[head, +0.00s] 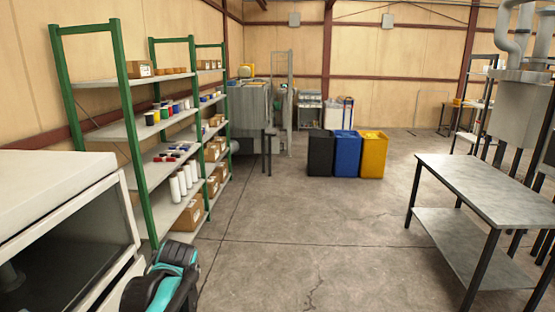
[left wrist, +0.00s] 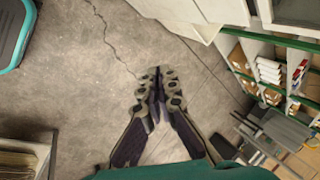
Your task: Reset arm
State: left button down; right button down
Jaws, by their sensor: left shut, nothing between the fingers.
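My left gripper (left wrist: 156,78) shows in the left wrist view, its two dark fingers meeting at the tips. It is shut with nothing between the fingers, over bare concrete floor (left wrist: 85,95). In the head view, part of my teal and black left arm shows at the bottom left, beside the white machine (head: 60,205); the left fingers cannot be made out there. My right arm and gripper are not in either view.
Green-framed shelves (head: 133,130) with boxes, cans and rolls stand along the left. A metal table (head: 490,190) stands at the right. Black (head: 320,155), blue (head: 346,157) and yellow (head: 373,158) bins stand at the back. The middle floor is clear.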

pick_arm(q)
jog(key=s+d+f+n+t+h, duration=0.1)
jog(key=s+d+f+n, duration=0.2)
jog(key=s, duration=0.6)
jog(key=s+d+f+n+t+h, duration=0.1)
jog(key=s+d+f+n+h, duration=0.1)
jog(key=s+d+n, duration=0.3)
jog(key=s+f, duration=0.1)
jog(key=s, duration=0.3)
jog(key=shift+s+d+f+t, duration=0.15)
jog(key=shift+s+f+t, duration=0.15)
jog(key=shift+s, duration=0.05)
